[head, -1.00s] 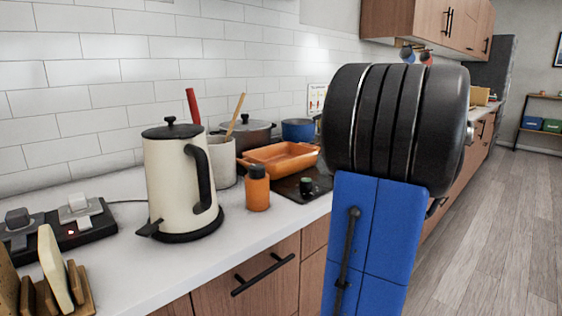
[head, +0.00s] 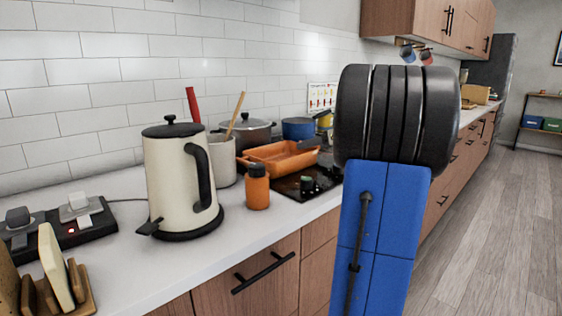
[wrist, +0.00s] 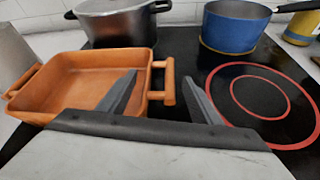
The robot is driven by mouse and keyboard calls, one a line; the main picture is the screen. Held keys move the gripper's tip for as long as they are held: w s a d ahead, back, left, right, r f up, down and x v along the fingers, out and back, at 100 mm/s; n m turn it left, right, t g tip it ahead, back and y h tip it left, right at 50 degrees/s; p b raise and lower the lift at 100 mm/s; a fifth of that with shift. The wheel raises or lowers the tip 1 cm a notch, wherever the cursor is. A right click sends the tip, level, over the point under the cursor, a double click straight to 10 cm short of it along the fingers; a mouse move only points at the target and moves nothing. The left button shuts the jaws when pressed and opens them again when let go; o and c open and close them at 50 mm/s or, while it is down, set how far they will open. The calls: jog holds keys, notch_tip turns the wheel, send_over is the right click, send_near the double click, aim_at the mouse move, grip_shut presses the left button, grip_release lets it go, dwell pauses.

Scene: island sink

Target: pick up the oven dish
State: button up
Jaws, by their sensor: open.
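The oven dish (head: 278,157) is a rectangular orange dish with a looped handle at each end. It sits at the left part of the black cooktop, behind the orange bottle in the head view. In the wrist view the oven dish (wrist: 77,85) fills the left side. My gripper (wrist: 162,92) is open there, with one dark finger over the dish's right end and the other to the right of its right handle (wrist: 164,82). The handle shows between the fingers, and nothing is gripped. In the head view my arm hides part of the cooktop, and a grey finger shows near the dish's right end.
A dark lidded pot (wrist: 115,23) and a blue saucepan (wrist: 235,25) stand behind on the cooktop (wrist: 262,92). A cream kettle (head: 178,185), an orange bottle (head: 257,187) and a utensil crock (head: 222,158) stand on the counter near the dish. The cooktop's right ring is bare.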

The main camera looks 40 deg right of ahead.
jog(key=shift+x, duration=1.1)
jog(key=shift+c, duration=0.5)
grip_shut()
jog(key=shift+r, duration=0.15)
